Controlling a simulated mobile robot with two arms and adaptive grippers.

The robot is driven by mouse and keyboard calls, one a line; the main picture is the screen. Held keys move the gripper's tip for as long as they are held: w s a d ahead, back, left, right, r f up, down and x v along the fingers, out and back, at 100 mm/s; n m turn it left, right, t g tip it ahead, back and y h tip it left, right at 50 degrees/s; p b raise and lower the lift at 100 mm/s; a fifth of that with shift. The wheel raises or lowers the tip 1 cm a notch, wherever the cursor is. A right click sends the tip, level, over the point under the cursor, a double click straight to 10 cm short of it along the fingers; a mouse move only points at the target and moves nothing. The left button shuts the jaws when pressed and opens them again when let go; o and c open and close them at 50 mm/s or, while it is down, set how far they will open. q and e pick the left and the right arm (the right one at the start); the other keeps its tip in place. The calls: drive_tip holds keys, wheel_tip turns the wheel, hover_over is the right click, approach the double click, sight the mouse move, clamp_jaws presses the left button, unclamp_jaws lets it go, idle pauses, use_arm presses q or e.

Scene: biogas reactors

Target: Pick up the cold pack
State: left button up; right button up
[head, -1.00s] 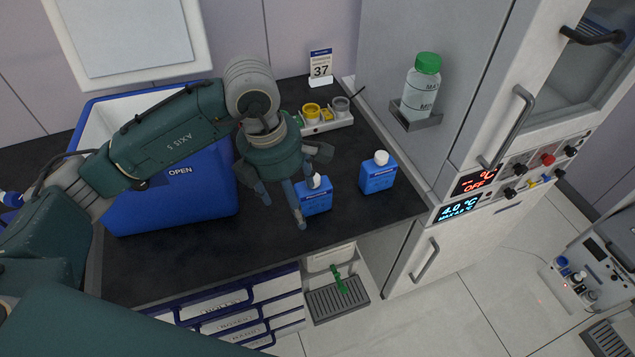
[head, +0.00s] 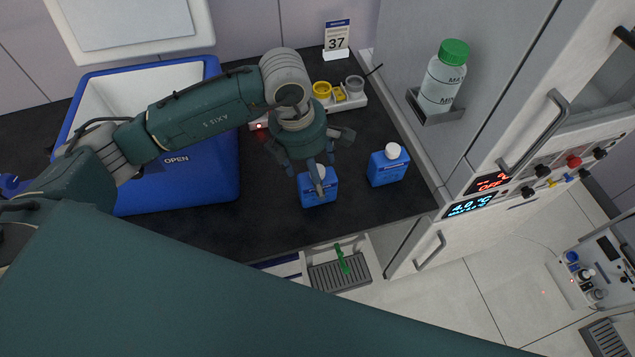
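Two blue bottle-shaped packs with white caps stand upright on the dark bench. The left one (head: 318,194) is directly below my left gripper, and the right one (head: 387,170) stands apart to its right. I cannot tell from labels which is the cold pack. My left gripper (head: 309,171) points down with its fingers spread open. One finger passes in front of the left pack's top and hides most of its cap. I cannot tell whether the finger touches it. My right gripper is not in view.
A blue cool box (head: 190,185) marked OPEN stands left, its white lid (head: 130,60) raised behind. A small rack (head: 345,102) and a sign (head: 337,40) stand behind. A green-capped bottle (head: 442,80) sits on a cabinet holder at right. The bench front is bare.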

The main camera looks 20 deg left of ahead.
use_arm(q)
drive_tip(key=f, duration=0.1)
drive_tip(key=f+p, duration=0.2)
drive_tip(key=shift+d+f, duration=0.25)
drive_tip(key=shift+f, duration=0.65)
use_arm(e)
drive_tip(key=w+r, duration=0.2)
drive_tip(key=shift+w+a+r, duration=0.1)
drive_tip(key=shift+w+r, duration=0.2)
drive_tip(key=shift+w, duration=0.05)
use_arm(q)
drive_tip(key=c, duration=1.6)
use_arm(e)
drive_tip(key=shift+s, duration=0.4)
